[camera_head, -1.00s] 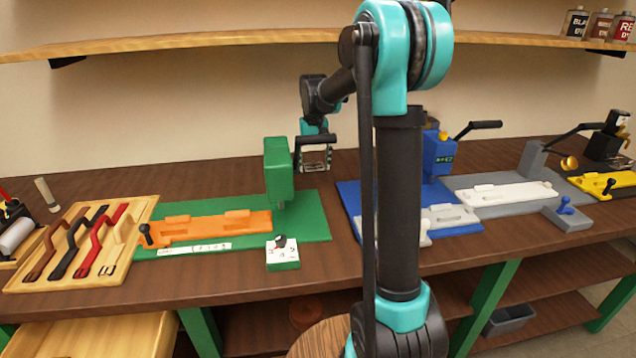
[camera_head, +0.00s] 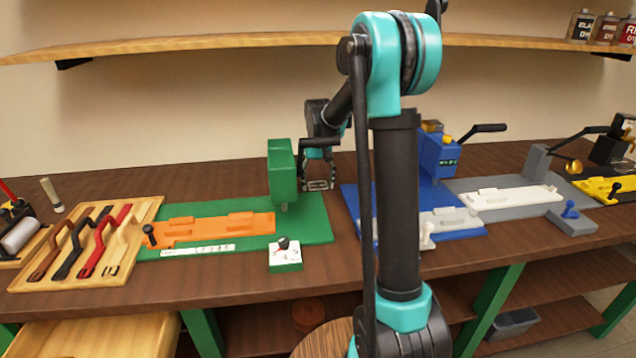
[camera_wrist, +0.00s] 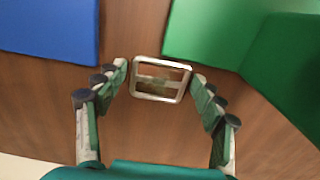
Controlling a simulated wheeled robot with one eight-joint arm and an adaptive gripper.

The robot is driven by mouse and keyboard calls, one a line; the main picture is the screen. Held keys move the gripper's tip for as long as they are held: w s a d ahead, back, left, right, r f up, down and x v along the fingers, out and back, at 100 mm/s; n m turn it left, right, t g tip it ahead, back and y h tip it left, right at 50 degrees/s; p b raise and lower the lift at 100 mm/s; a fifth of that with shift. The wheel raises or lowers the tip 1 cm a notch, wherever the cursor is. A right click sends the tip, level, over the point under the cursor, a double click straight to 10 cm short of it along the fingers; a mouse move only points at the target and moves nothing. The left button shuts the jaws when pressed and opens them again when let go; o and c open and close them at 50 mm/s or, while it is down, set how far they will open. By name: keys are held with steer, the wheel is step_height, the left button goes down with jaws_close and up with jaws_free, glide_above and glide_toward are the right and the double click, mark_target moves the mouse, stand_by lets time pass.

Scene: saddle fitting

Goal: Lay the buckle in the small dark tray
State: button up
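The buckle is a silver rectangular frame with a crossbar; it sits between my fingertips in the wrist view (camera_wrist: 162,79). It also shows small below my wrist in the head view (camera_head: 319,185). A dark grey bin (camera_head: 512,323) stands on the lower shelf at right.
A green press (camera_head: 283,172) on a green board (camera_head: 312,222) stands left of my gripper. A blue press (camera_head: 438,158) on a blue board (camera_head: 352,205) is to the right. A wooden tray (camera_head: 152,212) with several straps lies far left. Bare bench lies behind the boards.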

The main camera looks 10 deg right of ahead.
steer(key=shift+o, duration=1.3)
